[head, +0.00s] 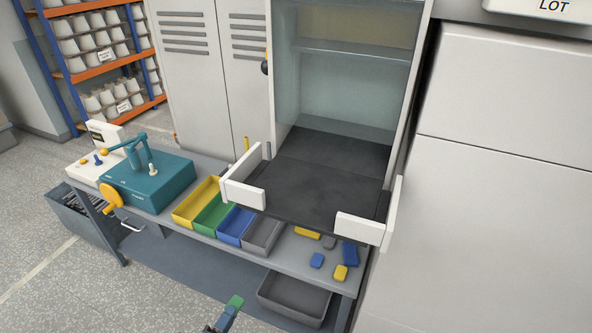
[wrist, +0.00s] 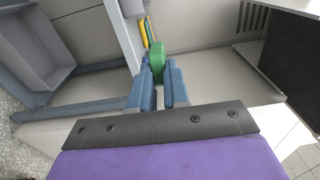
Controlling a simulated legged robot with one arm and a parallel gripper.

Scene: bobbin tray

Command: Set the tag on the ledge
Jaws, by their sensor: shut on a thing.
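The green tag (head: 236,301) is held at the tip of my gripper (head: 226,315), low in the head view, in front of the bench. In the wrist view the green tag (wrist: 157,64) sits between the two blue-grey fingers of my gripper (wrist: 158,88), which are shut on it. Its far end sticks out past the fingertips. A dark flat ledge (head: 318,185) reaches out of the open cabinet, with white corner guards at its front; I take this as the ledge. The tag is apart from it, lower and nearer to me.
Yellow, green, blue and grey trays (head: 264,236) line the bench (head: 290,262). Several loose yellow, blue and grey pieces (head: 317,260) lie right of them. A teal machine (head: 150,183) stands at left. A grey bin (head: 293,297) sits below. The dark ledge is bare.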

